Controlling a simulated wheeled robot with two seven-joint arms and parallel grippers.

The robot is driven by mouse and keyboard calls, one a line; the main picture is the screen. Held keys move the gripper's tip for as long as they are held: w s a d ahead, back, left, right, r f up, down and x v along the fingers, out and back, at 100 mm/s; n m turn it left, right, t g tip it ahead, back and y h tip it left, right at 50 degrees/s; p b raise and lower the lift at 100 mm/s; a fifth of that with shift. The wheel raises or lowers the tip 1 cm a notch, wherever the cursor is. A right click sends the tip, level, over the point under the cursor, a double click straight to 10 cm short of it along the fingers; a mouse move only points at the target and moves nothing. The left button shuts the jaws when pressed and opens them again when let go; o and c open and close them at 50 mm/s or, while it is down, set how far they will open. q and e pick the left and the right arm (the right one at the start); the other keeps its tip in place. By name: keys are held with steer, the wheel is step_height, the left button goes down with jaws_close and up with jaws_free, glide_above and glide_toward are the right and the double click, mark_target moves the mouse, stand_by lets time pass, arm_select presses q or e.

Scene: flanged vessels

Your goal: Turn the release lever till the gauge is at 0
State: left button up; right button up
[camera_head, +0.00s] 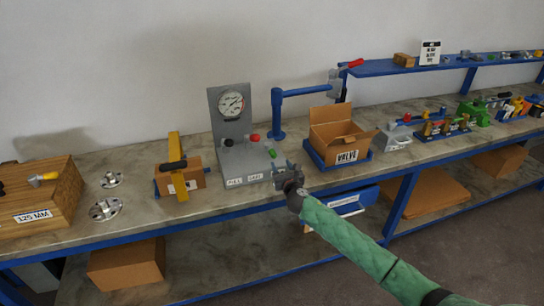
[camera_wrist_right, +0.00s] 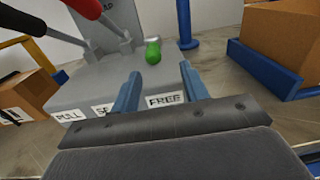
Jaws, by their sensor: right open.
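A grey test stand (camera_head: 240,165) stands on the bench with a round white gauge (camera_head: 231,105) on its upright plate. The gauge's needle reading is too small to tell. The stand has a black-knobbed lever (camera_head: 229,142), a red-knobbed lever (camera_head: 254,138) and a green knob (camera_head: 272,153). In the right wrist view, the green knob (camera_wrist_right: 152,53) is upright behind a label reading FREE, with the red handle (camera_wrist_right: 85,8) to its left. My right gripper (camera_head: 281,172) is open and empty at the stand's front right. Its fingers (camera_wrist_right: 160,85) point toward the green knob, apart from it.
An open cardboard box (camera_head: 338,138) in a blue tray stands right of the stand, near my right gripper. A blue post with an arm (camera_head: 277,115) rises behind. A small box with a yellow bar (camera_head: 178,175) is to the left. Bare bench lies between.

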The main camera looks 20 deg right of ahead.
mark_target(275, 157)
steer(key=n, duration=0.2)
steer(key=shift+a+r+n+y, duration=0.1)
steer(key=shift+a+n+y, duration=0.2)
steer(key=shift+a, duration=0.05)
steer(key=shift+w+a+n, duration=0.1)
steer(key=shift+n, duration=0.2)
arm_select(q)
steer(key=shift+s+a+f+p, duration=0.15)
steer(key=shift+s+f+p, duration=0.2)
steer(key=shift+s, duration=0.25)
steer(key=shift+s+a+f+p, duration=0.2)
steer(key=shift+s+p, duration=0.2)
steer(key=shift+s, duration=0.15)
steer(key=shift+s+a+f+p, duration=0.15)
steer(key=shift+s+f+p, duration=0.2)
steer(key=shift+s, duration=0.25)
arm_select(e)
steer(key=shift+w, duration=3.8)
arm_select(q)
steer(key=shift+w, duration=0.1)
arm_select(e)
jaws_close()
